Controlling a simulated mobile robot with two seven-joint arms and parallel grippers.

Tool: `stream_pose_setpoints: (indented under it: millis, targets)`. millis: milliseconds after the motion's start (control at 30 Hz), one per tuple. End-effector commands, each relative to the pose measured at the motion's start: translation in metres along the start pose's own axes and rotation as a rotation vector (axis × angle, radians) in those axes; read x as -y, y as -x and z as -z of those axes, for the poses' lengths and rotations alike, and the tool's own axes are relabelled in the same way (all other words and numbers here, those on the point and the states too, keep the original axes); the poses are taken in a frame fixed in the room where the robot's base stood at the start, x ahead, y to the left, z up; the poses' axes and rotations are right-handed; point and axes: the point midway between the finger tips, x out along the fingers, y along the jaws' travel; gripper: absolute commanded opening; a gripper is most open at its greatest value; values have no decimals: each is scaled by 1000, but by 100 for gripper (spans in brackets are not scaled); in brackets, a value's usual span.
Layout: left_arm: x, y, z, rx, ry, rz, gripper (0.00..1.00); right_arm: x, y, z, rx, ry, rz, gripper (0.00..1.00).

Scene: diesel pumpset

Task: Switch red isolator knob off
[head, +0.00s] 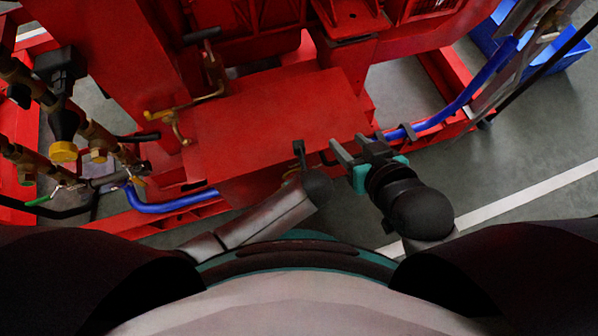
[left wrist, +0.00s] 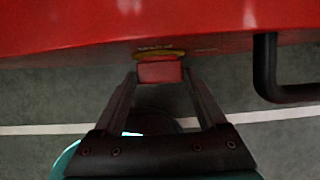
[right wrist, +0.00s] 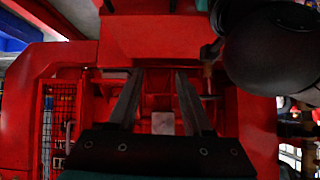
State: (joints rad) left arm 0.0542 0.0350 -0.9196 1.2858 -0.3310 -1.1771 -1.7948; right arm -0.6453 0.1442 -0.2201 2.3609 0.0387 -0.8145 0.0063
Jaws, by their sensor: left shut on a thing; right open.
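The red isolator knob (left wrist: 160,72) shows in the left wrist view as a small red block. It sits in front of a yellow plate (left wrist: 155,54) on the red panel's lower edge. My left gripper (left wrist: 160,82) has one finger on each side of the knob and is shut on it. In the head view the knob is hidden by my left wrist.
A black bent handle (left wrist: 266,70) is close right of the knob. The red box (head: 270,115) has blue hoses (head: 170,205) at its sides. Brass valves and pipes (head: 65,150) are at the left. A blue crate (head: 560,60) stands at the upper right. Grey floor is open at the right.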

Motion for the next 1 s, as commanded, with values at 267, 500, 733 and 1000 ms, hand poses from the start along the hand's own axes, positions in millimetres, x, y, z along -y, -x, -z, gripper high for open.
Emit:
stream_pose_setpoints:
  millis: [267,500,733,1000]
  targets:
    - [0,0,0,0,0,0,19,0,0,0,1,0,0,50]
    - [-1,1,0,0,8,18,19,-6,5,-1,48,4,-16,50]
    - [-4,1,-1,1,30,70,19,-20,19,-10,189,4,-56,50]
    - [-7,0,-2,2,69,163,19,-39,49,-24,398,-9,-116,50]
